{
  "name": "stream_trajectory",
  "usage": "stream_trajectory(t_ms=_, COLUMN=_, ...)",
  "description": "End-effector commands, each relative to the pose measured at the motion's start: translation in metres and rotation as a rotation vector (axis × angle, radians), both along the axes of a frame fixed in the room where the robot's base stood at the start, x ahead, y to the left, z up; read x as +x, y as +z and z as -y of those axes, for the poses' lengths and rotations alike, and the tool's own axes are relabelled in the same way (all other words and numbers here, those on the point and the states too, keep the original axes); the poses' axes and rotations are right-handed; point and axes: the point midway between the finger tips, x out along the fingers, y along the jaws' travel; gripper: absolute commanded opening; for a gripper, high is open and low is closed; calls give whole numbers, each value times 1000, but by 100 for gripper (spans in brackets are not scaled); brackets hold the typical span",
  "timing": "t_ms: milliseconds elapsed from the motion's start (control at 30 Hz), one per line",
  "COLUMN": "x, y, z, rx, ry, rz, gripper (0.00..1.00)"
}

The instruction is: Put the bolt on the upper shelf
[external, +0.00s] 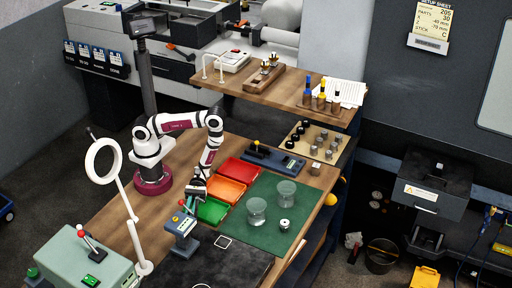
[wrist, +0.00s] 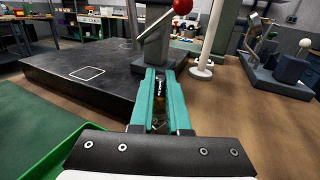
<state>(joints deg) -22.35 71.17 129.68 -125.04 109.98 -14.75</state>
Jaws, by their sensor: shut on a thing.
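My gripper (external: 190,206) is low over the bench, beside the green tray and just behind the small grey lever press. In the wrist view its teal fingers (wrist: 160,80) are shut on a small dark, brassy piece, taken to be the bolt (wrist: 158,98). Its shape is mostly hidden between the fingers, and it is too small to make out in the external view. The upper shelf (external: 235,83) is the raised wooden board at the back, well away from my gripper. I cannot tell whether the piece touches anything below.
Red (external: 239,171), orange (external: 226,189) and green (external: 211,211) trays stand beside my gripper. The lever press (external: 182,238) is close in front. Two glass jars stand on the green mat (external: 262,234). The shelf bears a wooden block, bottles and papers, with bare wood between.

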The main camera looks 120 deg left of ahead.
Motion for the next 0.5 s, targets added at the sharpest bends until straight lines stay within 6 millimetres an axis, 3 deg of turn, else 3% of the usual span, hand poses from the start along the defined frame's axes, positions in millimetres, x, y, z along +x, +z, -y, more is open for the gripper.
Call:
stream_trajectory(t_ms=167, x=0, y=-3, z=0, rx=-1, ry=-1, rz=-1, gripper=0)
stream_trajectory(t_ms=200, x=0, y=-4, z=0, rx=0, ry=0, rz=-1, gripper=18)
stream_trajectory(t_ms=333, x=0, y=-3, z=0, rx=0, ry=0, rz=-1, gripper=41)
stream_trajectory(t_ms=500, x=0, y=-3, z=0, rx=0, ry=0, rz=-1, gripper=44)
